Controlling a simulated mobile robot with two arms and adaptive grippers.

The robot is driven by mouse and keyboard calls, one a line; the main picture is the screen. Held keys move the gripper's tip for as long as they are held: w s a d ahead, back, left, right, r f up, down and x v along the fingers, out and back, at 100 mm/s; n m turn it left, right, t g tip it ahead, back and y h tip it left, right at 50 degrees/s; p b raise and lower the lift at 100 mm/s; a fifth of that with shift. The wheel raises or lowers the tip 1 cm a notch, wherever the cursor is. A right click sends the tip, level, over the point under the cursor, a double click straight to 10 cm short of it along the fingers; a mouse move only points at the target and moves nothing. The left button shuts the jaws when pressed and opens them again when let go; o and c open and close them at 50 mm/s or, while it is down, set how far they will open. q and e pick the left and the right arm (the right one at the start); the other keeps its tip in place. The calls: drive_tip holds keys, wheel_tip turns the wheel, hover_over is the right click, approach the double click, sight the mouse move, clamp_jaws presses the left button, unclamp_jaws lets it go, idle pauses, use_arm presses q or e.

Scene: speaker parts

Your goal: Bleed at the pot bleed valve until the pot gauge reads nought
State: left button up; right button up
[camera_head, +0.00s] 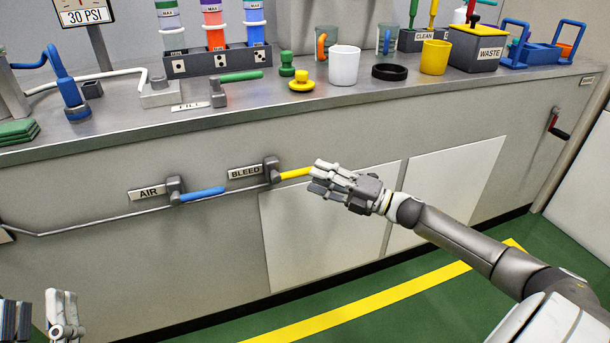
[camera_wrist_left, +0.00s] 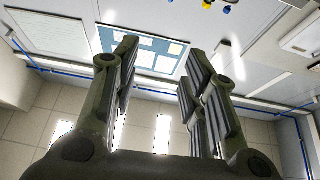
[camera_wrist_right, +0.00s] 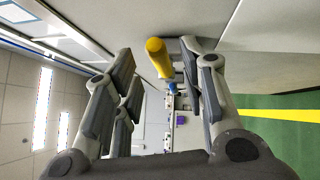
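The bleed valve (camera_head: 271,170), labelled BLEED, sits on the cabinet front with its yellow handle (camera_head: 295,173) pointing right, close to level. My right gripper (camera_head: 318,178) is at the free end of this handle. In the right wrist view the yellow handle (camera_wrist_right: 158,56) shows between the spread fingers; contact cannot be told. My left gripper (camera_head: 40,314) is open and empty at the bottom left, away from the valves. A gauge (camera_head: 84,6) above the 30 PSI sign is mostly cut off by the top edge, so its reading cannot be told.
The AIR valve (camera_head: 175,190), with a blue handle, is left of the bleed valve on the same pipe (camera_head: 90,224). The counter above holds a FILL valve with a green handle (camera_head: 240,76), a white cup (camera_head: 344,66) and a waste box (camera_head: 476,48). The floor in front is clear.

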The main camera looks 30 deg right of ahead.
sight(305, 169)
use_arm(q)
drive_tip(key=shift+s+a+r+t+h+b, duration=0.1)
drive_tip(key=shift+s+r+t+h+b, duration=0.05)
drive_tip(key=shift+s+r+t, duration=0.4)
drive_tip(key=shift+s+d+r+t+h+b, duration=0.1)
drive_tip(key=shift+s+r+t, duration=0.25)
drive_tip(key=shift+r, duration=0.3)
drive_tip(key=shift+s+a+r+t+h+b, duration=0.15)
drive_tip(key=shift+s+r+t, duration=0.2)
drive_tip(key=shift+r+t, duration=0.2)
use_arm(e)
drive_tip(key=shift+x, duration=2.25)
clamp_jaws()
